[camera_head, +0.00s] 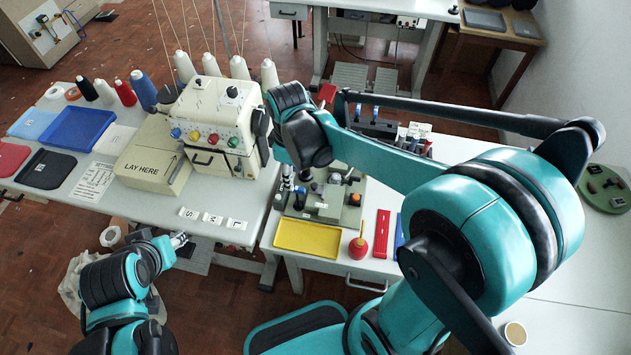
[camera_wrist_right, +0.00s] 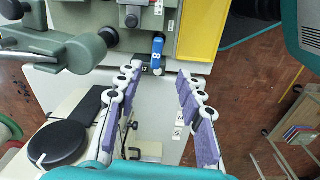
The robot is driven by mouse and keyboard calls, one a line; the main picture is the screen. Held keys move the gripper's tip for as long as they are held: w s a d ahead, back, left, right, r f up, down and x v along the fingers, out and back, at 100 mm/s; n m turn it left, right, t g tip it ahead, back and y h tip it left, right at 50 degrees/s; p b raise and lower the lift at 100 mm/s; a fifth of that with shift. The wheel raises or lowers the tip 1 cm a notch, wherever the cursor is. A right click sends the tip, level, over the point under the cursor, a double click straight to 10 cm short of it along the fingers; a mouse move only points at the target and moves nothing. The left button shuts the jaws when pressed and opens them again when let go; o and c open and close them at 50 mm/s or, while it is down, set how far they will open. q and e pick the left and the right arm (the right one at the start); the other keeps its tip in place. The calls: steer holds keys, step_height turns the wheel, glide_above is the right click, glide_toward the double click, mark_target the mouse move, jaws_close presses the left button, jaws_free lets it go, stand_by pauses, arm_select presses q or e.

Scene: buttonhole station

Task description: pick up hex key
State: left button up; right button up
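A small blue piece with white marks (camera_wrist_right: 158,50) stands at the near edge of the grey-green machine in the right wrist view. It may be the hex key's handle, but its shape is too small to be sure. In the head view my right arm hides part of the machine. My left gripper (camera_head: 181,240) is low at the left table's front edge; its fingers are unclear.
A yellow tray (camera_head: 307,239), a red oiler (camera_head: 358,246) and a red strip (camera_head: 382,233) lie near the machine. A cream overlocker (camera_head: 215,122) and S, M, L tiles (camera_head: 213,218) are on the left table. A grey handle (camera_wrist_right: 60,48) juts beside my right gripper.

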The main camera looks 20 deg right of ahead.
mark_target(297, 188)
steer(key=shift+w+d+f+n, duration=0.2)
steer(key=shift+w+f+n, duration=0.1)
steer(key=shift+f, duration=0.05)
steer(key=shift+d+f+g, duration=0.1)
steer(key=shift+f+g, duration=0.15)
steer(key=shift+g, duration=0.05)
step_height(297, 188, down, 3)
steer(key=shift+r+b, duration=0.15)
steer(key=shift+b, duration=0.45)
step_height(297, 188, down, 5)
steer(key=shift+r+b, duration=0.1)
steer(key=shift+b, duration=1.05)
arm_select(q)
steer(key=f, duration=0.3)
steer(key=shift+s+d+f, duration=0.1)
steer(key=shift+d+f, duration=0.05)
steer(key=shift+d, duration=0.25)
arm_select(e)
jaws_close()
